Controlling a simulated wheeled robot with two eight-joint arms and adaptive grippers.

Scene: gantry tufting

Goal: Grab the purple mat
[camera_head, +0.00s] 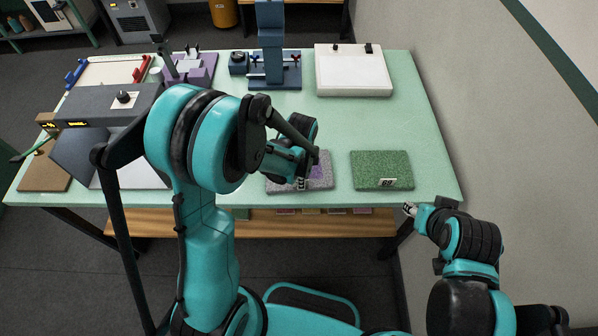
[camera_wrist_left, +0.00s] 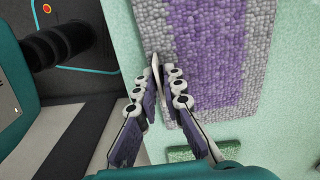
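The purple mat (camera_head: 321,172) is a grey pebbly slab with a purple middle. It lies near the front edge of the green table, and my left gripper (camera_head: 304,182) covers part of it. In the left wrist view the mat (camera_wrist_left: 214,62) fills the upper middle and right. My left gripper (camera_wrist_left: 156,66) has its fingertips close together at the mat's table-edge side. I cannot tell whether they pinch the mat's rim or only sit over it. My right gripper (camera_head: 409,208) is off the table's front right corner, too small to read.
A green mat (camera_head: 382,170) with a label lies right of the purple mat. A white block (camera_head: 352,74) and a blue press (camera_head: 271,48) stand at the back. A dark grey machine (camera_head: 105,102) is on the left. The table (camera_head: 420,115) is clear on the right.

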